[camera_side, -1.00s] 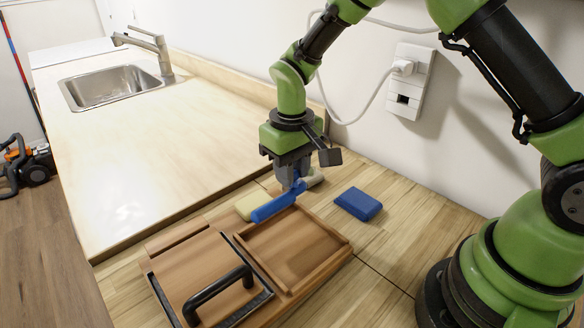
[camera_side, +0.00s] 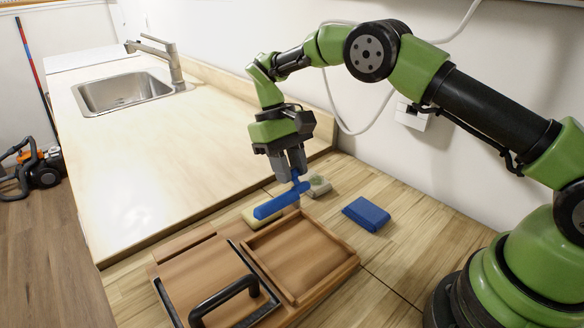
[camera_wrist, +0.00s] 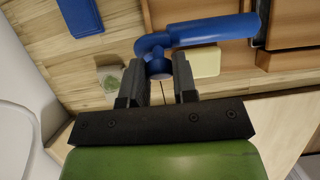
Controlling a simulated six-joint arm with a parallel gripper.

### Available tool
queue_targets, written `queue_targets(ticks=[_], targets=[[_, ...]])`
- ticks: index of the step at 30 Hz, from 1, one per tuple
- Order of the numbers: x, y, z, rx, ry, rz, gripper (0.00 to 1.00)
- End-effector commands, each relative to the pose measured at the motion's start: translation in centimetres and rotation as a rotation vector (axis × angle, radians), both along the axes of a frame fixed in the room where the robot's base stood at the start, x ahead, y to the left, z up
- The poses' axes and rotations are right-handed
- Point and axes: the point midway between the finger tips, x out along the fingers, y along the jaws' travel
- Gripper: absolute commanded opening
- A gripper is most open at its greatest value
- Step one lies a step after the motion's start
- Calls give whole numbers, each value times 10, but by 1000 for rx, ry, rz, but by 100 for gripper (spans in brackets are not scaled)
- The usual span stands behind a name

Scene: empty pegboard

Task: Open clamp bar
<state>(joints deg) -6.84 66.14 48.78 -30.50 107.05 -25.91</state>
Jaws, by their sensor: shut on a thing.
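A blue bar with a round-ended joint (camera_side: 275,206) slants over the back edge of the wooden tray (camera_side: 325,284). My gripper (camera_side: 293,176) points down and is shut on the blue bar's jointed end. In the wrist view, the blue bar (camera_wrist: 215,32) runs right from my gripper (camera_wrist: 164,72), its stub between the fingertips. A black bar handle (camera_side: 224,294) with a black frame is on the tray's left panel, apart from my gripper. I cannot tell whether the blue bar is fixed to the tray, nor which bar is the clamp bar.
A blue block (camera_side: 366,213) lies right of my gripper. The counter with the sink (camera_side: 125,90) is clear. The wall stands behind.

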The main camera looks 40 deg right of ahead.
Motion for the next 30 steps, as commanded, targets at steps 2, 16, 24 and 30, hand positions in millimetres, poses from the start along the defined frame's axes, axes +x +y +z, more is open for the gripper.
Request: queue_targets(ticks=[2,16,24,30], targets=[[1,-1,-1,-4,0,-1,0],[0,-1,0,-2,1,-2,52],[1,0,8,0,-1,-3,52],[1,0,45,-1,-6,-3,52]])
